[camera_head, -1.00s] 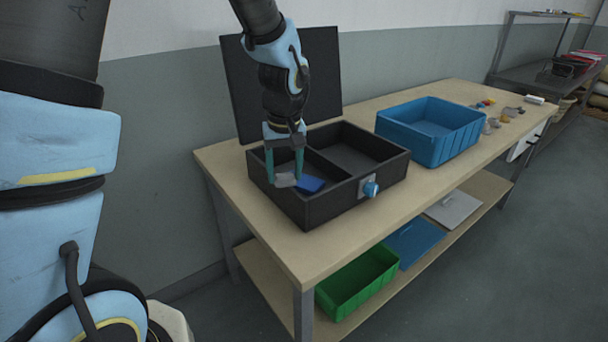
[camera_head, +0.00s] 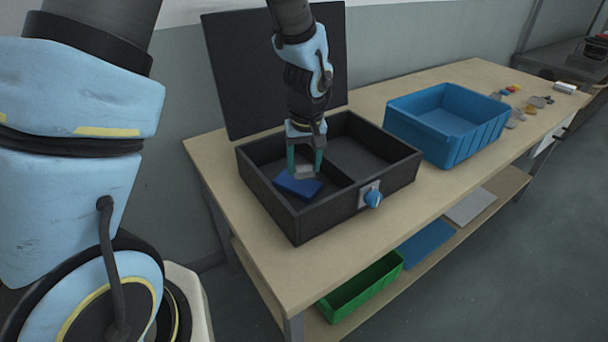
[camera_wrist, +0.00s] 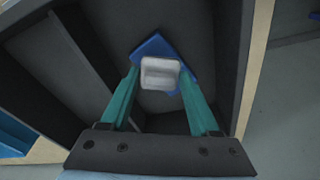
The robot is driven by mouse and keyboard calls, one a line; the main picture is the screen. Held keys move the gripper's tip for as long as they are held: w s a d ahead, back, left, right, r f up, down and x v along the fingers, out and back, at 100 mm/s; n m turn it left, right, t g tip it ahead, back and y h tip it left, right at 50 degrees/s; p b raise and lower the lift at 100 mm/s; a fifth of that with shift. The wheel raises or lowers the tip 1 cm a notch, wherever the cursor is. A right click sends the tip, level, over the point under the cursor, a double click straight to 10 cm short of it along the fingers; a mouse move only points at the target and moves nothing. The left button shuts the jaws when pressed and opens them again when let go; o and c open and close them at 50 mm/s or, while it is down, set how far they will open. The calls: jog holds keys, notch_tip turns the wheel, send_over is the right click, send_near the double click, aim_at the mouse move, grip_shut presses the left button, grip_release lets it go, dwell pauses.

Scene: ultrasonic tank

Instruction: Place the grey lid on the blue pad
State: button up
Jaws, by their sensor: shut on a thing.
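My gripper (camera_head: 304,168) is shut on the small grey lid (camera_head: 304,173) and holds it inside the left compartment of the black tank (camera_head: 330,204). The blue pad (camera_head: 296,187) lies on that compartment's floor, just in front of the lid in the head view. In the wrist view the grey lid (camera_wrist: 160,73) sits between my fingertips and covers part of the blue pad (camera_wrist: 152,47). I cannot tell whether the lid touches the pad.
A divider (camera_head: 333,173) separates the tank's two compartments; the right one looks empty. The tank's raised black cover (camera_head: 270,70) stands behind. A blue knob (camera_head: 373,199) is on the front wall. A blue bin (camera_head: 446,122) stands to the right on the table (camera_head: 432,193).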

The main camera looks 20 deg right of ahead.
aim_at(304, 173)
jog(key=shift+f+p, duration=0.45)
jog(key=shift+f, duration=1.75)
jog(key=shift+f, duration=0.2)
jog(key=o, duration=1.4)
jog(key=shift+r, duration=0.2)
jog(key=r, duration=0.4)
jog(key=s+r+b, duration=0.1)
jog(key=r, duration=0.3)
jog(key=r+b, duration=0.1)
jog(key=r, duration=0.3)
jog(key=shift+s+a, duration=0.2)
jog(key=shift+s, duration=0.2)
